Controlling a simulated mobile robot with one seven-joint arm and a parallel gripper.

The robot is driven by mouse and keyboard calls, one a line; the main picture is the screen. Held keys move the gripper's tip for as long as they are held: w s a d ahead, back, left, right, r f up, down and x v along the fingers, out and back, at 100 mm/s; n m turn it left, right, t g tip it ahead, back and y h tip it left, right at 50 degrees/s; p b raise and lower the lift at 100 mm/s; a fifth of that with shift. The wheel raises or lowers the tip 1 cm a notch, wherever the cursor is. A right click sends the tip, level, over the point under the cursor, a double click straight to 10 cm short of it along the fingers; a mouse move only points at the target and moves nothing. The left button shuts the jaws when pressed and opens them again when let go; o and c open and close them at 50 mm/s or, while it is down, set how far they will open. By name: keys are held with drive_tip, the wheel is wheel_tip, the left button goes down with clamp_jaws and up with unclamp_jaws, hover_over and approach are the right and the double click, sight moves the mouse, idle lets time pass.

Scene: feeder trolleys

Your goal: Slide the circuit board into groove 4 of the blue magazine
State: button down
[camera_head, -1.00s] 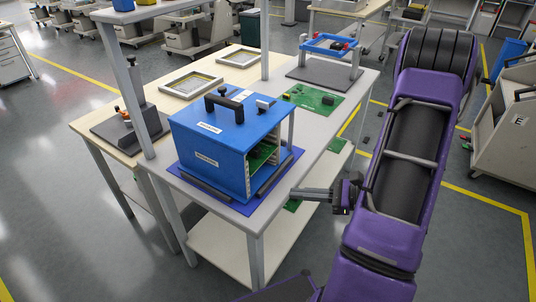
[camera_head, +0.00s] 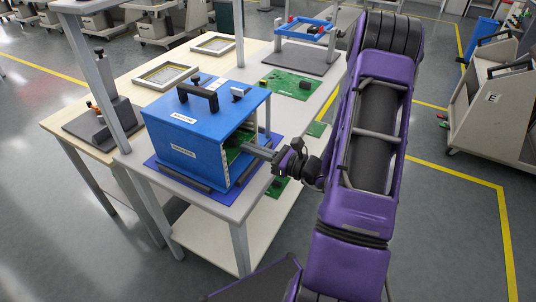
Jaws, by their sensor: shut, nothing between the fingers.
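The blue magazine (camera_head: 185,153) stands on a blue mat (camera_head: 160,172) on the near part of the table, with a black handle on top. Its open, slotted side faces right. Green board edges (camera_head: 236,139) show inside it; which groove each is in cannot be told. My gripper (camera_head: 246,148) is at this open side, its fingers pointing left into or right at the opening. The fingers are shut with nothing between them. They hide part of the opening, and I cannot tell whether they touch a board.
A large green board (camera_head: 292,84) lies on the table behind the magazine. Grey frames (camera_head: 166,76) lie further back, and a blue frame fixture (camera_head: 305,35) stands at the far end. Green pieces show on the lower shelf (camera_head: 225,222).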

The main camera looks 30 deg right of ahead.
sight(235, 143)
drive_tip(key=shift+x, duration=1)
drive_tip(key=shift+x, duration=0.8)
